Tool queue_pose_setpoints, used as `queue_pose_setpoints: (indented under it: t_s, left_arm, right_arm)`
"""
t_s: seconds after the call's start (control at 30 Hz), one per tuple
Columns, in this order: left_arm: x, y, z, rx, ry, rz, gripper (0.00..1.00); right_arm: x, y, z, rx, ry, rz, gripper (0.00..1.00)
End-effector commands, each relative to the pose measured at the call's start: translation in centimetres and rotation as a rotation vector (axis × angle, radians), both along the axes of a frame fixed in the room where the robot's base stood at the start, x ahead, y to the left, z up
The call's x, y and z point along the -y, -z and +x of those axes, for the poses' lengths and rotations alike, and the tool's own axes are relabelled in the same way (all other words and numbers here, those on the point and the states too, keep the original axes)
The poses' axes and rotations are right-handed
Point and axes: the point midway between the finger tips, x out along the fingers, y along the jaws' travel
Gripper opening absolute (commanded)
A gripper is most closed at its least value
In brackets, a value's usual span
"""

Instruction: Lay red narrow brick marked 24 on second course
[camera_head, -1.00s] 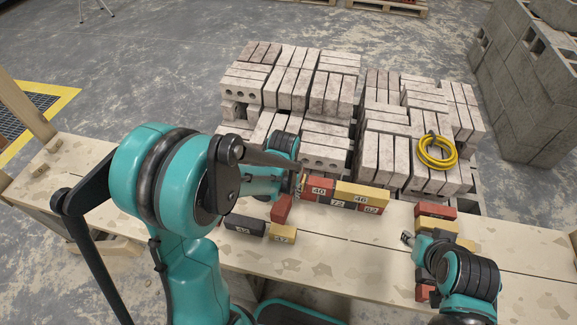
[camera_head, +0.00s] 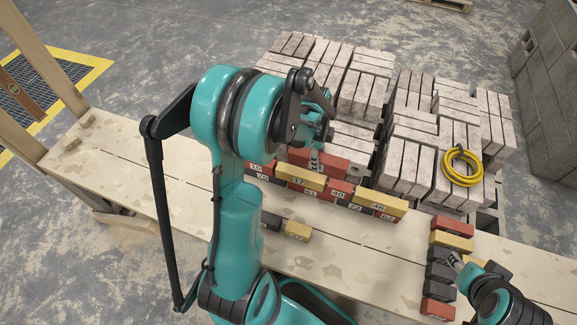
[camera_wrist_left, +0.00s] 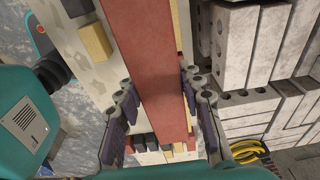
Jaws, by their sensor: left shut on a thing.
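My left gripper (camera_head: 316,162) is shut on a long red brick (camera_head: 332,163), above or at the top of the brick wall. In the left wrist view the red brick (camera_wrist_left: 146,65) lies between the two fingers; no number can be read on it. The wall is a lower row of mixed bricks with second-course bricks on it, among them a yellow brick marked 17 (camera_head: 300,177) and a yellow brick marked 46 (camera_head: 379,200). I cannot tell whether the held brick touches the wall. My right gripper (camera_head: 454,260) is beside the brick column at the right, its fingers unclear.
A column of red, yellow and dark bricks (camera_head: 440,270) lies at the table's right. A dark brick (camera_head: 271,221) and a yellow brick (camera_head: 297,230) lie in front of the wall. Pallets of grey blocks (camera_head: 410,140) and a yellow hose coil (camera_head: 461,167) stand behind.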

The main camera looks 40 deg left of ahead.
Motion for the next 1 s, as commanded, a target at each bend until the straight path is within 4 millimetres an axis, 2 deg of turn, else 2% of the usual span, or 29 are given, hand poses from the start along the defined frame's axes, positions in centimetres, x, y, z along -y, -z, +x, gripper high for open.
queue_pose_setpoints:
  t_s: [0.5,0.63,0.77,0.87,1.0]
  left_arm:
    - [-9.7,6.0,-0.9,0.001,0.002,-0.001,0.00]
    - [-10.9,6.7,-1.0,0.001,0.005,-0.001,0.00]
    - [-11.3,7.0,-1.0,0.001,0.006,-0.001,0.00]
    - [-11.3,7.9,-1.0,0.000,0.006,0.000,0.00]
    - [-11.3,10.0,-1.0,0.001,0.006,0.000,0.00]
  right_arm:
    - [0.0,3.2,0.0,0.000,0.000,0.000,0.40]
    - [0.0,3.5,0.0,0.000,0.000,0.000,0.40]
    - [0.0,3.6,0.0,0.000,0.000,0.000,0.40]
    - [0.0,4.0,0.0,0.000,0.000,0.000,0.40]
    - [0.0,5.0,0.0,0.000,0.000,0.000,0.40]
